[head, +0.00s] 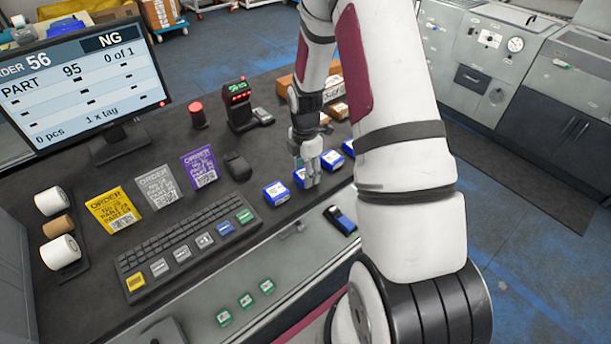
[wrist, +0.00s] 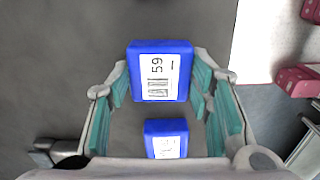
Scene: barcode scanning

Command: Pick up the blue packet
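Several blue packets with white labels lie in a row on the dark worktop. One blue packet (head: 275,194) lies left of my gripper, and others (head: 331,160) lie to its right. My gripper (head: 309,178) is low over the row and partly covers a blue packet (head: 299,176). In the wrist view my gripper (wrist: 160,98) is open, with teal-padded fingers apart. A blue packet (wrist: 138,70) labelled 59 shows between and just beyond the fingertips. A second blue packet (wrist: 166,126) shows nearer the palm side. I cannot tell whether the fingers touch either packet.
A keyboard (head: 190,240), a mouse (head: 237,165) and order cards (head: 157,187) lie to the left. A scanner stand (head: 238,105) is behind. A handheld blue-black device (head: 340,220) lies near the front edge. Red boxes (wrist: 298,80) show at right in the wrist view.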

